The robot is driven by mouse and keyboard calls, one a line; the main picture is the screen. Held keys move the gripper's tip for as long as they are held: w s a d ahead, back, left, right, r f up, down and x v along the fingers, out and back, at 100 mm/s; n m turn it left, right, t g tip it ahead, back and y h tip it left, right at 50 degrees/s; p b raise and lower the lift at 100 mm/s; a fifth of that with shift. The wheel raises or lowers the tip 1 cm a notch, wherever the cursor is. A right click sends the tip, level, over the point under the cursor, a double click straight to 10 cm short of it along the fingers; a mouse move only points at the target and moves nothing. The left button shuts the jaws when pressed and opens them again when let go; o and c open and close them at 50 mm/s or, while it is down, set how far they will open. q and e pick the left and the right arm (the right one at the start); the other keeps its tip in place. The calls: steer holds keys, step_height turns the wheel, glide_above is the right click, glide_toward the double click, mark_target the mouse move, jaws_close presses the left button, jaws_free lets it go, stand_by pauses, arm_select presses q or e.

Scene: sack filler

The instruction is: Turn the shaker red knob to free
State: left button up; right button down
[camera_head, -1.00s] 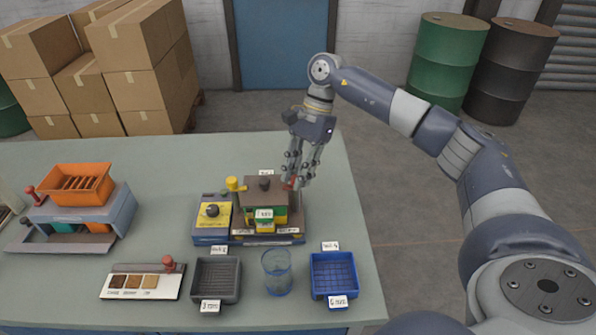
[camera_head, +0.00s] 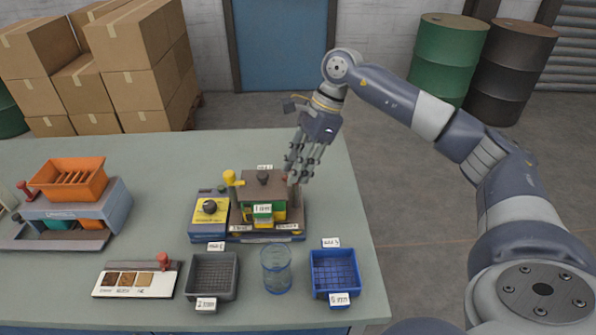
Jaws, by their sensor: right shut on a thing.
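The shaker (camera_head: 264,186) is a brown-topped box with a dark knob, a yellow knob and green and yellow parts, on a base on the table. Its red knob (camera_head: 284,178) is on the right side, and only a small bit of red shows. My right gripper (camera_head: 294,179) points down at that side, its fingers shut on the red knob, which they mostly hide. The knob's setting cannot be read. My left gripper is not in view.
A yellow-topped box (camera_head: 210,212) adjoins the shaker. In front stand a grey tray (camera_head: 213,275), a clear cup (camera_head: 276,270) and a blue tray (camera_head: 334,272). A sample card (camera_head: 135,280) and an orange-topped machine (camera_head: 75,210) are at left. The table's back middle is clear.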

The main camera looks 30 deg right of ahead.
steer(key=m+t+b, duration=0.1)
steer(key=m, duration=0.2)
steer(key=m+t+h+b, duration=0.1)
steer(key=m+b, duration=0.1)
steer(key=m, duration=0.1)
steer(key=shift+s+a, duration=0.1)
steer(key=shift+s, duration=0.05)
steer(key=m+t+h+b, duration=0.1)
steer(key=m, duration=0.2)
steer(key=shift+a+m, duration=0.1)
steer(key=shift+m, duration=0.3)
steer(key=shift+r+m+h+b, duration=0.1)
steer(key=shift+m+h+b, duration=0.4)
steer(key=shift+m, duration=0.9)
steer(key=c, duration=1.4)
jaws_free()
